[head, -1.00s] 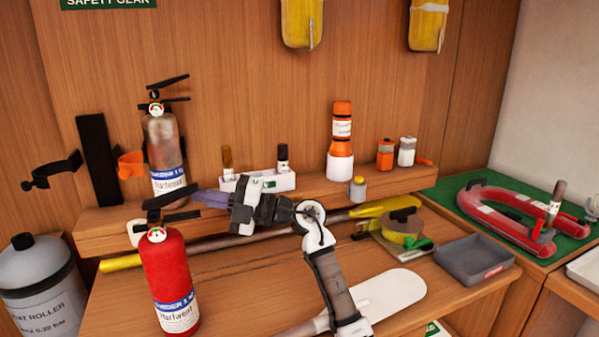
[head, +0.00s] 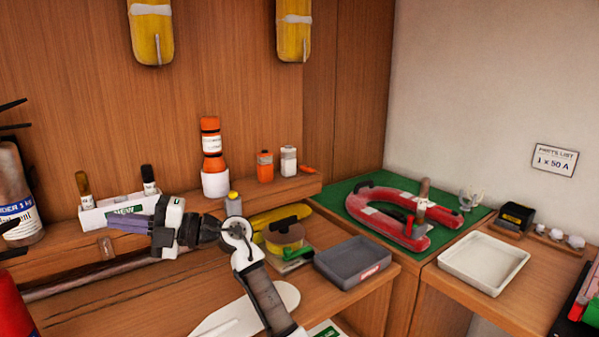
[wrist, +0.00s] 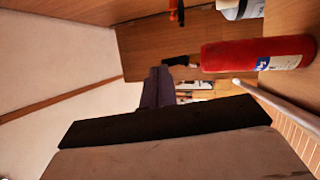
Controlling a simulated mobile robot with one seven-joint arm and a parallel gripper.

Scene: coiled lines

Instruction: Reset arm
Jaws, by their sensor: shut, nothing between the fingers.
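My gripper (head: 112,224) is in the left part of the head view, at the end of my bent arm. Its purple-grey fingers point left and are together, with nothing held. It appears in front of the white holder marked NEW (head: 122,208) and the wooden ledge. In the wrist view the closed fingers (wrist: 157,88) show at the centre, with a red extinguisher (wrist: 255,54) to their right. I cannot tell the exact gap between the fingers and the ledge.
A grey tray (head: 352,262) and a tape roll (head: 284,236) lie right of my arm. A red horseshoe-shaped float (head: 390,219) lies on a green mat (head: 345,188). A white tray (head: 484,263) stands at the right.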

